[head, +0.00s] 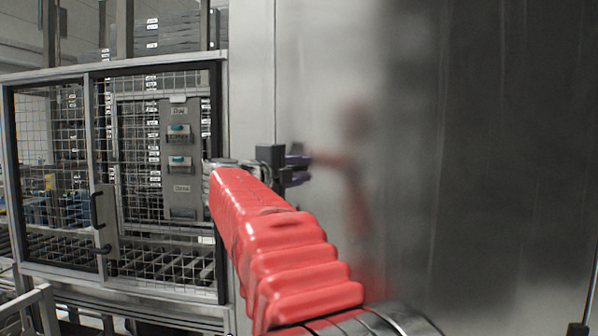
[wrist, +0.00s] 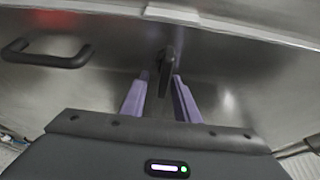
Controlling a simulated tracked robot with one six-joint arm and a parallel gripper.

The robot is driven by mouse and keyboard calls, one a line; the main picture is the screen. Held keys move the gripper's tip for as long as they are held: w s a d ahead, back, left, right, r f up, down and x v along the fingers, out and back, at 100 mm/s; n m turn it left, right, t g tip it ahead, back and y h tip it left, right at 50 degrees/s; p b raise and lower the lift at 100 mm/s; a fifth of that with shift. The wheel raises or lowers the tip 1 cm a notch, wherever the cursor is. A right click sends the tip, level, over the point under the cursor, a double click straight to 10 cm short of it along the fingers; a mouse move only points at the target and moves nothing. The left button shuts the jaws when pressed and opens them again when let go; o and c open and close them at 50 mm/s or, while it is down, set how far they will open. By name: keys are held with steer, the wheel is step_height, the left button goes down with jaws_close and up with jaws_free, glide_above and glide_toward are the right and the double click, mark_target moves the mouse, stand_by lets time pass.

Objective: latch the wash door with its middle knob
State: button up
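The wash door (wrist: 230,65) is a smooth, shiny steel panel filling most of the wrist view. A dark, narrow knob (wrist: 166,68) stands out from it near the middle. My gripper (wrist: 161,77) has two purple fingers, spread apart, one on each side of the knob in the picture. I cannot tell whether either finger touches it. In the head view my gripper (head: 298,170) is close to the steel surface (head: 330,70), at the end of my red-sleeved arm; the knob is not distinguishable there.
A black bar handle (wrist: 45,53) is on the steel at the upper left of the wrist view. In the head view, a mesh-fronted cage (head: 150,66) with a grey control box (head: 182,195) stands left of my arm. A dark steel panel (head: 510,150) fills the right.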

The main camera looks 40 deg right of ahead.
steer(key=shift+a+r, duration=0.1)
steer(key=shift+a, duration=0.05)
steer(key=shift+s+a, duration=0.1)
steer(key=shift+a, duration=0.45)
steer(key=v, duration=1.2)
steer(key=shift+s+a, duration=0.15)
steer(key=shift+a, duration=0.05)
